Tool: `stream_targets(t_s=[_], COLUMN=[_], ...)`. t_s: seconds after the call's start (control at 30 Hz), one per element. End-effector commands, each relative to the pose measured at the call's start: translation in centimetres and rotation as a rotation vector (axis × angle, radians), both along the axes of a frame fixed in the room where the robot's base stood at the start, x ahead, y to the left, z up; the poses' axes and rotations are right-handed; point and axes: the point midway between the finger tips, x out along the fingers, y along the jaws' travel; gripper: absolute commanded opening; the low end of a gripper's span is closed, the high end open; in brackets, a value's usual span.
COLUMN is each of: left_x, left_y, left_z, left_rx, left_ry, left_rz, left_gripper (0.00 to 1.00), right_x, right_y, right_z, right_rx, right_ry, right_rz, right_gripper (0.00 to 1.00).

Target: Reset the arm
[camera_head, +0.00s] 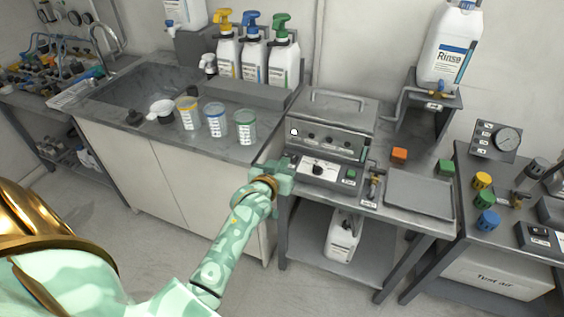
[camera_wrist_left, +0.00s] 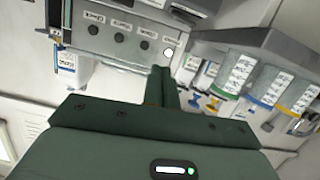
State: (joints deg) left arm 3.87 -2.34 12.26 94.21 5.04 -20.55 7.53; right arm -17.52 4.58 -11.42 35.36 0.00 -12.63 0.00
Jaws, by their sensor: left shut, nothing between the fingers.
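My left arm, mint green with a gold wrist ring, reaches up from the lower left in the head view. Its gripper (camera_head: 284,178) is shut and empty, in front of the left end of the grey metal machine (camera_head: 330,132). In the left wrist view the dark green fingers (camera_wrist_left: 161,86) are together with nothing between them. That view looks upside down at the machine's panel of knobs (camera_wrist_left: 115,32) and the cups. I cannot tell whether the gripper touches the bench edge. My right gripper is not in view.
Three cups with yellow, blue and green rims (camera_head: 217,120) stand on the sink counter (camera_head: 130,82). Spray bottles (camera_head: 254,58) stand behind. A Rinse container (camera_head: 449,45) stands on a raised stand. A grey tray (camera_head: 419,192) lies right of the machine. Floor in front is open.

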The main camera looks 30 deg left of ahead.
Motion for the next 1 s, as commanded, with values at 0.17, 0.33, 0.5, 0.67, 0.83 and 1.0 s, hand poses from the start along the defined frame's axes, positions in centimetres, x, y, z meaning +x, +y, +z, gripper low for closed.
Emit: stream_targets(t_s=[0.17,0.33,0.5,0.67,0.83,1.0], left_x=[0.0,0.0,0.0,0.0,-1.0,-7.5], left_y=[0.0,0.0,0.0,0.0,-2.0,-5.8], left_z=[0.0,0.0,0.0,0.0,-6.7,-19.5], left_rx=[0.001,0.001,0.001,0.015,0.028,0.055], left_ry=[0.001,0.001,0.001,-0.001,0.131,0.405], left_rz=[-0.001,0.000,0.000,-0.004,-0.053,-0.167], left_gripper=[0.00,0.00,0.00,0.00,0.00,0.00], right_x=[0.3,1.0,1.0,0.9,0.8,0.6], right_y=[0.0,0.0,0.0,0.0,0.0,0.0], right_z=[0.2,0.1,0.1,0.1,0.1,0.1], right_rx=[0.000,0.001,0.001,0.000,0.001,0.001], right_ry=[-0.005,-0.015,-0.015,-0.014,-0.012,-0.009], right_rz=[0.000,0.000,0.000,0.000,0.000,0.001], right_gripper=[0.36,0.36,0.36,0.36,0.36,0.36])
